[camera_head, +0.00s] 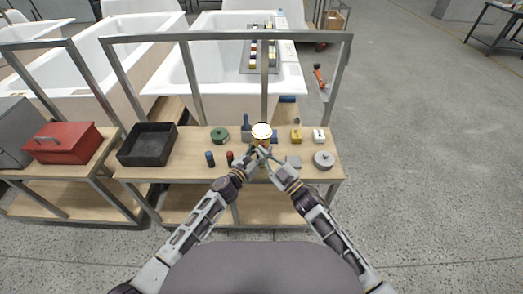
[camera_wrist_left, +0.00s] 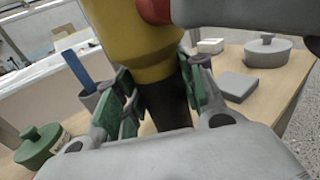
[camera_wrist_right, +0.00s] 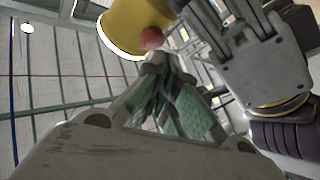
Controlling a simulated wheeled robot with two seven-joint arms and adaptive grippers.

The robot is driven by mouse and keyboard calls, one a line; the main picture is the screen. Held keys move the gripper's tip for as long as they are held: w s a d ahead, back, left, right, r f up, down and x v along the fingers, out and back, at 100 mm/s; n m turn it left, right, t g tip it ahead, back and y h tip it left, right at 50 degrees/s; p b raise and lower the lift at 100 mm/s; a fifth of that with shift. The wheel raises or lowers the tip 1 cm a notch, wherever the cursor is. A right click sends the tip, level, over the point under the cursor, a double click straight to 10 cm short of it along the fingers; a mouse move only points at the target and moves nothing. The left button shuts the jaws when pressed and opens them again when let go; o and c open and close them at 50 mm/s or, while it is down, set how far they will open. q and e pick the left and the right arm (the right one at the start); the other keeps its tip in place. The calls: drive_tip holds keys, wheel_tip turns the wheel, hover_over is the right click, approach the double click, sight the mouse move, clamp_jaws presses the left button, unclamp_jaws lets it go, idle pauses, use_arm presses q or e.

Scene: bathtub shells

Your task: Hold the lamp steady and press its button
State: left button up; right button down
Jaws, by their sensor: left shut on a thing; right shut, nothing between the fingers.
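The lamp (camera_head: 262,130) stands upright over the bench, with a bright round top, a yellow head and a black handle. The left wrist view shows its yellow head (camera_wrist_left: 138,40) and black handle (camera_wrist_left: 165,107). My left gripper (camera_wrist_left: 160,92) is shut on the handle, one green-padded finger on each side. The red button (camera_wrist_right: 152,38) is on the side of the yellow head (camera_wrist_right: 122,22). My right gripper (camera_wrist_right: 162,70) is shut and empty, its fingertips right by the button. I cannot tell whether they touch it. The button also shows in the left wrist view (camera_wrist_left: 156,10), beside my right gripper.
The wooden bench (camera_head: 190,175) holds a black tray (camera_head: 147,145), a green lidded pot (camera_head: 219,135), a grey lidded pot (camera_head: 323,160), a yellow block (camera_head: 295,135) and small cylinders. A metal frame (camera_head: 190,85) rises behind. A red toolbox (camera_head: 65,143) sits left.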

drive_tip(key=shift+s, duration=0.15)
drive_tip(key=shift+s, duration=2.85)
use_arm(q)
drive_tip(key=o, duration=1.2)
drive_tip(key=shift+a, duration=0.1)
drive_tip(key=v, duration=1.1)
drive_tip(key=shift+s+a, duration=0.2)
drive_tip(key=shift+s, duration=0.15)
drive_tip(key=shift+r, duration=0.1)
use_arm(e)
drive_tip(key=shift+w+d, duration=0.1)
